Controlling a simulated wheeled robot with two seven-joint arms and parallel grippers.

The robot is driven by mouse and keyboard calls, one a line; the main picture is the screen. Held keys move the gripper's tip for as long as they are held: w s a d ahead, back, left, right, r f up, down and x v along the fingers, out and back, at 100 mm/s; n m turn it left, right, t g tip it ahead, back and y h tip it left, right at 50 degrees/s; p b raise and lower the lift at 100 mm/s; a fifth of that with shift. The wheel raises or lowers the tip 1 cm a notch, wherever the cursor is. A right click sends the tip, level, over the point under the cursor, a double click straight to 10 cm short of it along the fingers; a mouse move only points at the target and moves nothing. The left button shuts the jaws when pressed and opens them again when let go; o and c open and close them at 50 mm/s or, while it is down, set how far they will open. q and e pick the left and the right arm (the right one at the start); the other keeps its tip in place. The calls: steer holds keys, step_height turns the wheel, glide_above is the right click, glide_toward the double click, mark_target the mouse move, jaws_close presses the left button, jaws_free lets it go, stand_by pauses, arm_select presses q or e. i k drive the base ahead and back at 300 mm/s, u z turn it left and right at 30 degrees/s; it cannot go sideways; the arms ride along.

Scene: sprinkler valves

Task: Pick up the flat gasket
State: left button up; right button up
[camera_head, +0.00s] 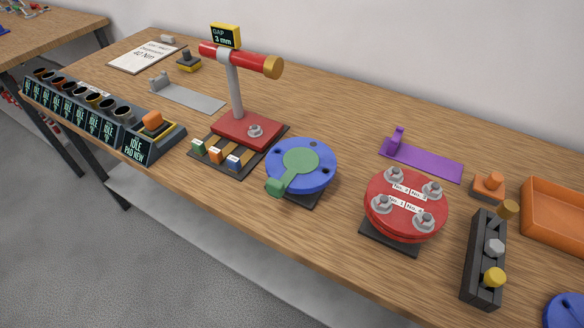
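Nothing in view is clearly marked as the flat gasket. The nearest match is a flat green disc (300,161) with a tab reaching to the lower left, where it ends in a raised green block (275,187). It lies on top of a round blue body (316,181) with dark holes around its rim, which sits on a dark plate at the middle of the table. I cannot tell whether the green disc is loose or fixed. Neither of my grippers shows in the head view.
A red stand (244,133) with a horizontal red bar stands behind left. A red disc (405,215) with several bolts is to the right, near a dark block (484,262) with knobs and an orange tray (555,220). A row of dark cups (85,107) lines the left edge.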

mark_target(298, 161)
steer(key=z, duration=3.15)
steer(key=k, duration=2.4)
steer(key=u, duration=1.95)
steer(key=i, duration=0.5)
steer(key=u, duration=0.05)
